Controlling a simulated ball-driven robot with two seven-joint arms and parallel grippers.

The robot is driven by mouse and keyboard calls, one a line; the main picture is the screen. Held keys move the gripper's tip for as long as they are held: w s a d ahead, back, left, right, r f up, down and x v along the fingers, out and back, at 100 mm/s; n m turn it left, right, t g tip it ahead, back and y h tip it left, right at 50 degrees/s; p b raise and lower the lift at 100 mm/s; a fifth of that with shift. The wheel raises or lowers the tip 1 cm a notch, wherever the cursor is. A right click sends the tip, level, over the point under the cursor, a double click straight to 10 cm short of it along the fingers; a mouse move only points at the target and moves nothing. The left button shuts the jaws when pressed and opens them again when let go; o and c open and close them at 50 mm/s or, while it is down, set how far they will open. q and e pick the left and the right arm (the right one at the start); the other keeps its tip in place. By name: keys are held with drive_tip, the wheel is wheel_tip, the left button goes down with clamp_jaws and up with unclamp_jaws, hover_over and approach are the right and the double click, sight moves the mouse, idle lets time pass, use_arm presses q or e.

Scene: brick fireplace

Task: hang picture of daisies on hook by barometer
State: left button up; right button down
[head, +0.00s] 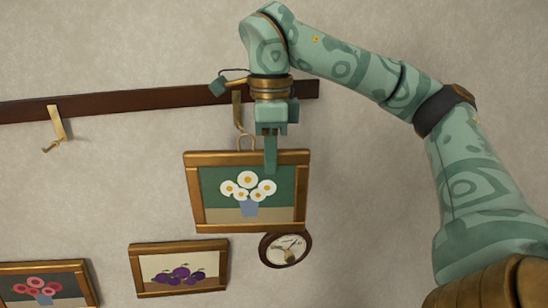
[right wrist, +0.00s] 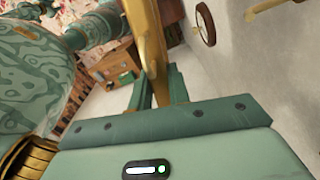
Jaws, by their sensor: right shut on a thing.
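The picture of daisies (head: 220,207), white flowers in a blue vase in a gold frame, is upright against the wall and slightly tilted. My right gripper (head: 270,162) is shut on its top edge, right of centre. In the right wrist view the gold frame (right wrist: 153,45) runs between the fingers (right wrist: 160,90). A wire loop (head: 246,141) rises from the frame close to the brass hook (head: 237,108); I cannot tell whether it is on the hook. The round barometer (head: 290,243) is below the picture's right corner. My left gripper is not in view.
A dark wooden rail (head: 150,98) carries the hooks; another brass hook (head: 57,124) on its left is empty. A plum picture (head: 180,268) and a red-flower picture (head: 45,285) hang lower left. Bare wall lies between rail and plums.

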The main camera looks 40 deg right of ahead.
drive_tip(key=shift+w+d+f, duration=0.3)
drive_tip(key=shift+w+d, duration=0.5)
drive_tip(key=shift+w, duration=0.55)
drive_tip(key=shift+w+d+f, duration=0.25)
drive_tip(key=shift+w+d, duration=0.55)
drive_tip(key=shift+w, duration=0.5)
drive_tip(key=shift+w+d+f, duration=0.3)
drive_tip(key=shift+w+d, duration=0.5)
drive_tip(key=shift+w, duration=0.55)
